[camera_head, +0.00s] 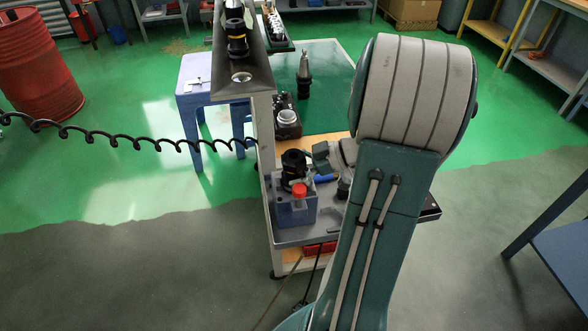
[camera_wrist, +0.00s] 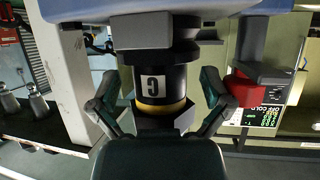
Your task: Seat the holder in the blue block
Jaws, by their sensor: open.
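The blue block (camera_head: 296,211) sits on the grey tray of the cart, left of my arm. In the wrist view the scene is upside down, and the block (camera_wrist: 215,7) spans the top edge. A black holder (camera_head: 293,165) stands upright at the block. In the wrist view the holder (camera_wrist: 175,84) shows a white lettered label and a yellow ring, and its lower end meets the block; I cannot tell how deep it sits. My gripper (camera_wrist: 159,82) is open, with one finger on each side of the holder and visible gaps. My arm partly hides the gripper in the head view.
A red-capped part (camera_head: 299,190) stands at the block, close beside the holder. Another holder (camera_head: 237,38) stands on the dark upper shelf (camera_head: 240,77), and one (camera_head: 304,78) stands farther back. A coiled black cable (camera_head: 130,140) crosses the left side.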

